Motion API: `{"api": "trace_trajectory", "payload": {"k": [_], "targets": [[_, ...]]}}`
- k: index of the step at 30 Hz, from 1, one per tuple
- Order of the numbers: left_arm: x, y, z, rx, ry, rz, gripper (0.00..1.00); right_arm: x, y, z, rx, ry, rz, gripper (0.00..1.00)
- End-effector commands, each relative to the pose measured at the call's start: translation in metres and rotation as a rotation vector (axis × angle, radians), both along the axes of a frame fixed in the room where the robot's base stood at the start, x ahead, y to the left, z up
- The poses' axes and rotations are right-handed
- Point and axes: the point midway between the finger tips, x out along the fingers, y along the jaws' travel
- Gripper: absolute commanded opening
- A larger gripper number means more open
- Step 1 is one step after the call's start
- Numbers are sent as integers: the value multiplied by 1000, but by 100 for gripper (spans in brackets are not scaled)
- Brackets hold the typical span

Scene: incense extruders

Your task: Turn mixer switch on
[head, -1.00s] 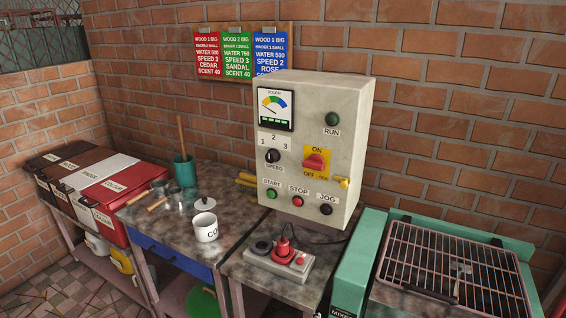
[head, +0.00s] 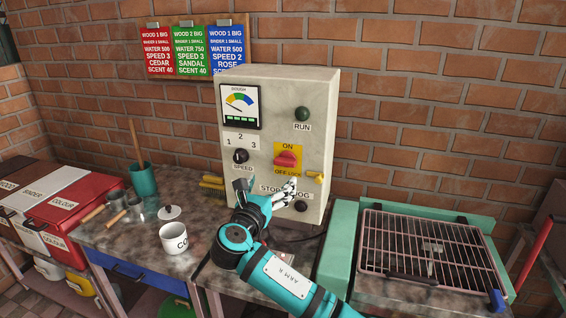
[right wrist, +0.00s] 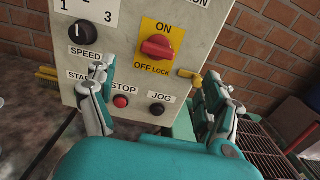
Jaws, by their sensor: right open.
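The red rotary switch (head: 286,160) sits on a yellow plate marked ON above and OFF LOCK below, on the front of the grey control box (head: 325,130). Its handle lies roughly sideways. It also shows in the right wrist view (right wrist: 157,47). My right gripper (head: 266,188) is open and empty, just below the switch and in front of the box. In the right wrist view its fingers (right wrist: 154,82) stand wide apart, with the switch between and beyond them. The START and STOP buttons are partly hidden by my gripper in the head view. My left gripper is not in view.
A yellow lock piece (head: 315,177) sticks out right of the switch. The speed knob (head: 240,156) is to its left, the JOG button (head: 301,206) below. A white mug (head: 176,239) stands on the left bench; a grill rack (head: 430,250) is at right.

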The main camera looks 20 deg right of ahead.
Motion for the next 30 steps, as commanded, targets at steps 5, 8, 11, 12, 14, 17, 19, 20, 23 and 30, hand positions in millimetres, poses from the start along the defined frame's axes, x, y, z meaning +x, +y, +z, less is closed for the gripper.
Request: {"api": "trace_trajectory", "payload": {"k": [5, 8, 11, 12, 14, 17, 19, 20, 23, 30], "targets": [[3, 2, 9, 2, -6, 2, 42, 34, -23, 2, -2, 1, -2, 85], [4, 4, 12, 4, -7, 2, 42, 51, -35, 2, -2, 1, -2, 85], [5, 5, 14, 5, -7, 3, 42, 66, -45, 1, 0, 1, -2, 85], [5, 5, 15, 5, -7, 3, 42, 71, -48, 1, 0, 1, -1, 85], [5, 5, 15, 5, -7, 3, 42, 78, -52, 0, 0, 1, -1, 85], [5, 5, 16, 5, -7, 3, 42, 86, -58, 0, 1, 1, 0, 85], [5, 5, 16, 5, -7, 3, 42, 89, -60, 0, 2, 1, 2, 85], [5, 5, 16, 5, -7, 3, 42, 90, -60, -1, 3, 1, 2, 85], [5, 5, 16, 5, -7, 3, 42, 91, -61, -1, 3, 1, 2, 85], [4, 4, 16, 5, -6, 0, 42, 91, -61, -1, 3, 1, 2, 78]]}}
